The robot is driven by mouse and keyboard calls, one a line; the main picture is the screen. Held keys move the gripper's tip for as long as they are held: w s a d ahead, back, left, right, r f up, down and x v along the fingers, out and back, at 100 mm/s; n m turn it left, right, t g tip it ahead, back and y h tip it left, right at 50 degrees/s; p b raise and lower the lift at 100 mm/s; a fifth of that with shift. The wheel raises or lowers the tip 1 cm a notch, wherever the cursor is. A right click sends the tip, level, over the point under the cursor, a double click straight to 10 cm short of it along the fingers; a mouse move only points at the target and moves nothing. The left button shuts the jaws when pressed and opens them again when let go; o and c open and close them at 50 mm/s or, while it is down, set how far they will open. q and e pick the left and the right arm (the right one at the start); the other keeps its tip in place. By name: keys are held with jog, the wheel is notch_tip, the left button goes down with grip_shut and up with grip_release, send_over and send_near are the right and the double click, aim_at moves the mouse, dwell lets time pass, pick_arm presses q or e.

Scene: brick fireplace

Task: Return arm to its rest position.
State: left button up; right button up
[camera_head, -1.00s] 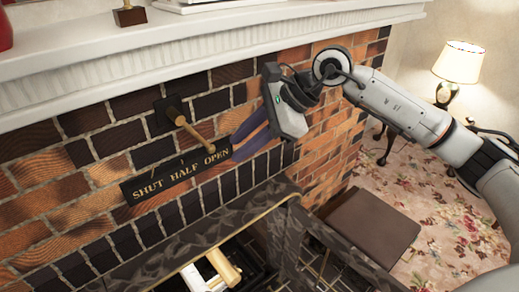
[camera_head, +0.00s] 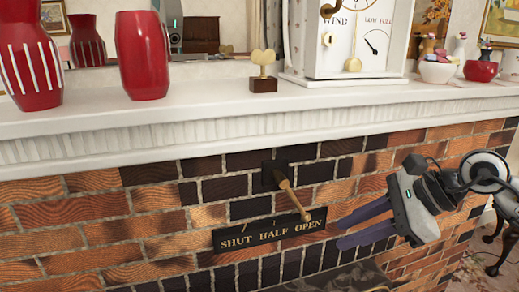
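My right arm comes in from the right edge. My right gripper (camera_head: 345,230) is in front of the brick wall, its two dark fingers pointing left. The fingers look slightly apart with nothing between them. Left of them, a wooden lever handle (camera_head: 292,198) sticks out from a dark mount on the bricks. Below it is a black plate (camera_head: 270,232) reading SHUT HALF OPEN. The handle points down and right, near the OPEN end. The fingertips appear apart from the handle. My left gripper is not in view.
A white mantel shelf (camera_head: 180,118) runs above the bricks. It bears red vases (camera_head: 143,55), a small heart ornament (camera_head: 263,70), a white clock box (camera_head: 350,40) and several bowls at the right. A dark table leg (camera_head: 495,245) shows at lower right.

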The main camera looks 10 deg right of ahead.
jog(key=s+a+f+m+t+y, duration=0.1)
jog(key=a+m+t+y, duration=0.1)
jog(key=a+m+y, duration=0.45)
jog(key=s+a+f+m+t+y, duration=0.1)
jog(key=s+a+m+t+y, duration=0.15)
jog(key=a+m, duration=0.65)
jog(key=s+d+f+m+t+h, duration=0.1)
jog(key=d+f+m+t+h, duration=0.4)
jog(key=f+m, duration=0.55)
jog(key=d+f+m+t+h, duration=0.1)
jog(key=d+f+m+h, duration=0.2)
jog(key=f+m+h, duration=0.7)
jog(key=s+d+f+m+g+y, duration=0.1)
jog(key=s+f+m+g, duration=0.6)
jog(key=s+f+m, duration=0.6)
jog(key=s+f, duration=0.2)
jog(key=s, duration=0.2)
jog(key=shift+f, duration=0.35)
jog(key=shift+w, duration=0.1)
